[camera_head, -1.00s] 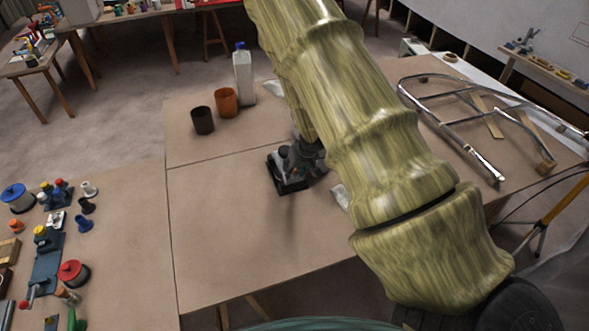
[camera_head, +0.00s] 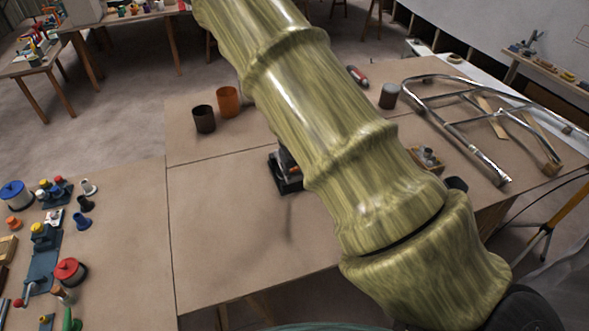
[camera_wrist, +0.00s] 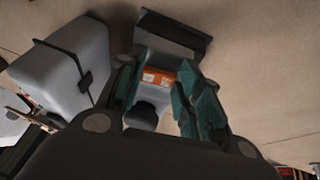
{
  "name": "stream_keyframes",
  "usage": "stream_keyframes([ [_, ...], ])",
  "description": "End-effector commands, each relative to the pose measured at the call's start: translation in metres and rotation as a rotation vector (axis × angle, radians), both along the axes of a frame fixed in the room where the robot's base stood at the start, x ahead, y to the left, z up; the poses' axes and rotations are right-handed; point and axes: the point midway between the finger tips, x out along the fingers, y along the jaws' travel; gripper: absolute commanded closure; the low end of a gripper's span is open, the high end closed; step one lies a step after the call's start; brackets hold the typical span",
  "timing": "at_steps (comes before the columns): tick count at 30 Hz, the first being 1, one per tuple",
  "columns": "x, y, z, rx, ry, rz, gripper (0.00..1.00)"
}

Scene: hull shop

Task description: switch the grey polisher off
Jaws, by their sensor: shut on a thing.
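The grey polisher (camera_head: 288,172) stands on the middle table with its black, square-looking base down. My arm covers its right part in the head view. In the wrist view its grey body (camera_wrist: 146,115) shows with an orange band, and a dark flat plate lies beyond. My gripper (camera_wrist: 163,72) has its teal fingers on either side of the banded part and is shut on it. The gripper is hidden behind my arm in the head view. I cannot make out the switch or its position.
A dark cup (camera_head: 204,119) and an orange-brown cup (camera_head: 228,102) stand at the back left. A grey block with a black band (camera_wrist: 65,80) is close by the gripper.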

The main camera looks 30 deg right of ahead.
Motion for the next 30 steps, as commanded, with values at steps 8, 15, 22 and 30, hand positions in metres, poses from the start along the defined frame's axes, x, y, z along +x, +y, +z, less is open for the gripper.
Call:
stream_keyframes([
  [8, -0.001, -0.001, 0.000, 0.000, 0.002, -0.002, 0.43],
  [15, -0.001, 0.000, 0.000, 0.001, 0.001, -0.001, 0.43],
  [22, -0.003, 0.002, 0.009, 0.001, 0.000, -0.002, 0.43],
  [30, -0.014, 0.009, 0.039, 0.001, -0.002, -0.003, 0.43],
])
